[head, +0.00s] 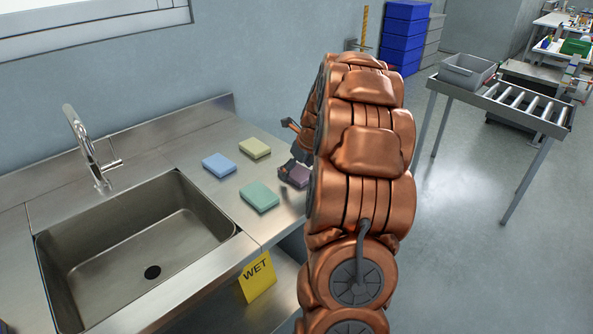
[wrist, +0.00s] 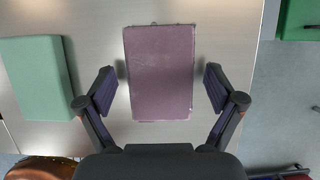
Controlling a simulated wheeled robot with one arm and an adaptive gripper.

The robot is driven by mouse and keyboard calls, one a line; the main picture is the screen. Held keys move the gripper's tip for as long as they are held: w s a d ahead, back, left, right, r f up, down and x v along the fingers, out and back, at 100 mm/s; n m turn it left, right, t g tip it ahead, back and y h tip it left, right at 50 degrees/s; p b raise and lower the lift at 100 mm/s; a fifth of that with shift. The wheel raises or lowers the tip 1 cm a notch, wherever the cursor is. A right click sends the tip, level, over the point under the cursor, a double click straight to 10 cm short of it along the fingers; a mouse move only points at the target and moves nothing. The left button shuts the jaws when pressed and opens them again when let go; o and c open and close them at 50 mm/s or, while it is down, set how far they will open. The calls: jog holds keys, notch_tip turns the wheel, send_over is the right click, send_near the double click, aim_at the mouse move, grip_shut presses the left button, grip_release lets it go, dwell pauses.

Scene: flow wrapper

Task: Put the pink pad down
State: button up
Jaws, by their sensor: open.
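The pink pad (wrist: 160,72) lies flat on the metal counter, between the two spread fingers of my gripper (wrist: 160,90) in the wrist view. A narrow gap shows on each side of the pad, so the fingers appear clear of it. In the head view the pink pad (head: 296,175) is at the counter's right end, partly hidden by my gripper (head: 290,160) and my arm. My gripper is open and low over the counter.
A green pad (head: 259,196), a blue pad (head: 219,165) and a yellow pad (head: 254,148) lie nearby on the counter. A sink (head: 150,250) with a tap (head: 90,150) is to the left.

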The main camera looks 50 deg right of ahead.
jog(key=b+v, duration=0.1)
jog(key=v, duration=1.1)
jog(key=s+a+f+n+g+y, duration=0.1)
jog(key=s+a+n+g, duration=0.15)
jog(key=a+n, duration=0.85)
jog(key=s+a+f+n+g, duration=0.15)
jog(key=s+a+n, duration=0.4)
jog(key=a, duration=0.95)
jog(key=s+a+f+n+g, duration=0.1)
jog(key=s+a+f+n, duration=0.2)
jog(key=s+a+n, duration=0.2)
jog(key=s+a+f+n+g+h, duration=0.1)
jog(key=s+a+n, duration=0.5)
jog(key=s+n, duration=0.6)
jog(key=f+n, duration=0.1)
jog(key=n, duration=0.1)
jog(key=shift+s+a+f+n, duration=0.2)
jog(key=shift+s+f+n, duration=0.05)
jog(key=shift+f+n, duration=0.1)
jog(key=shift+r, duration=0.1)
notch_tip(320, 180, up, 6)
jog(key=p, duration=0.5)
jog(key=shift+f+p, duration=0.2)
jog(key=shift+p, duration=0.1)
